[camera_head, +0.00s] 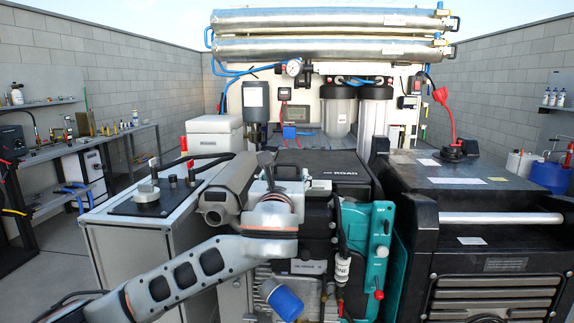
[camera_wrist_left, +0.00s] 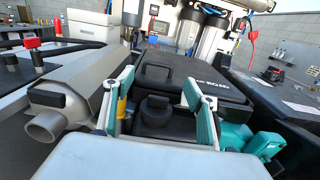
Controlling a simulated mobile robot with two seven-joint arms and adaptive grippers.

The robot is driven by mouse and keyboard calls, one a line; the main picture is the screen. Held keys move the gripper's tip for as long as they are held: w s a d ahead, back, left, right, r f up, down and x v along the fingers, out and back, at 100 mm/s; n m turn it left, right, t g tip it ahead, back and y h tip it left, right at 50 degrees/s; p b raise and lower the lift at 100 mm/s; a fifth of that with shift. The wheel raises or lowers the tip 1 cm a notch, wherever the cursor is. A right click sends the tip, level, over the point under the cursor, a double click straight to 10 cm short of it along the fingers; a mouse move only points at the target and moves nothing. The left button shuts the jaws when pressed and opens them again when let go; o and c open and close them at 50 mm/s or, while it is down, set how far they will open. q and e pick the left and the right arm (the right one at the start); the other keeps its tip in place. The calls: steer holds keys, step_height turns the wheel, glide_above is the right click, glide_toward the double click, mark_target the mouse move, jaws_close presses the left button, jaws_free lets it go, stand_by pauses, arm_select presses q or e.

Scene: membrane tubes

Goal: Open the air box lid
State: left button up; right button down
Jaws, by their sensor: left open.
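The black air box lid (camera_head: 325,162), with white lettering, lies flat and looks closed on the engine unit in the middle of the head view. In the left wrist view the lid (camera_wrist_left: 200,80) is just beyond the fingers, with a raised handle (camera_wrist_left: 158,72) at its near left. My left gripper (camera_head: 287,174) is at the lid's near left side, its fingers apart and empty. In the left wrist view a round black cap (camera_wrist_left: 155,110) shows between and below the fingers. Whether the fingers touch anything cannot be told. My right gripper is not in view.
A silver cylinder (camera_wrist_left: 85,85) lies close left of the gripper. A teal panel (camera_head: 366,245) is at the right front. A black generator (camera_head: 480,190) stands right, a grey cabinet (camera_head: 130,225) left. Filter housings (camera_head: 340,108) and steel membrane tubes (camera_head: 330,20) are behind.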

mark_target(287, 165)
arm_select(q)
steer(key=w+p, duration=0.1)
steer(key=w, duration=0.7)
steer(key=shift+w, duration=0.25)
